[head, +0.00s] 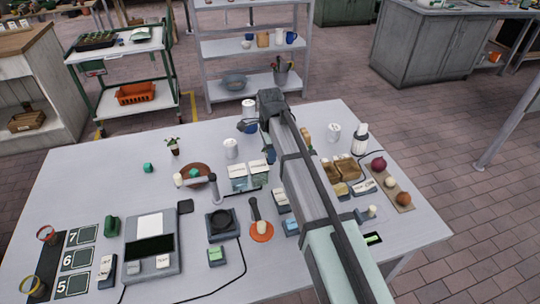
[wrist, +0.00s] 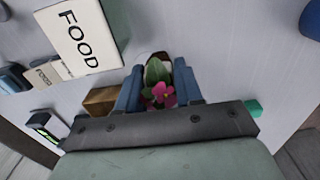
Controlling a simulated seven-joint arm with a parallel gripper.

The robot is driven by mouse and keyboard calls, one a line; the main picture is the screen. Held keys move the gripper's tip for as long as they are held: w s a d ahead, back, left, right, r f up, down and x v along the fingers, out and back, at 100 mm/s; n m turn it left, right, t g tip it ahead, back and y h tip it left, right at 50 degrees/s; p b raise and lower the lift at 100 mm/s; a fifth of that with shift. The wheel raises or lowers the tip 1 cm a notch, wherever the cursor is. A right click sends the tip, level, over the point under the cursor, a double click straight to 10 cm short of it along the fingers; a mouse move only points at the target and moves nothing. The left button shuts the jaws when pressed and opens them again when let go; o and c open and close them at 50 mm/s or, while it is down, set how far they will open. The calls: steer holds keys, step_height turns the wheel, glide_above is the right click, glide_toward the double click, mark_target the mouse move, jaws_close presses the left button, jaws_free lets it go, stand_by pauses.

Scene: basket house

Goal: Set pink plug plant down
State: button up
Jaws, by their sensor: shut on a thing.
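The pink plug plant (wrist: 160,92) shows in the wrist view, with a bright pink flower, green leaves and a small brown plug behind them. My gripper (wrist: 158,68) is shut on it, with one blue finger on each side. I cannot tell whether the plug touches the table below. In the head view my arm reaches across to the far middle of the table (head: 95,178), and the held plant cannot be made out there.
A sign reading FOOD (wrist: 80,35), a brown block (wrist: 100,101) and a green cube (wrist: 253,108) lie around the gripper in the wrist view. Another small potted plant (head: 173,148) stands far left. The far left table corner is clear.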

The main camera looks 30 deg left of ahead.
steer(key=shift+f, duration=0.9)
steer(key=shift+f, duration=0.1)
steer(key=o, duration=1)
step_height(320, 180, up, 12)
steer(key=shift+r, duration=0.15)
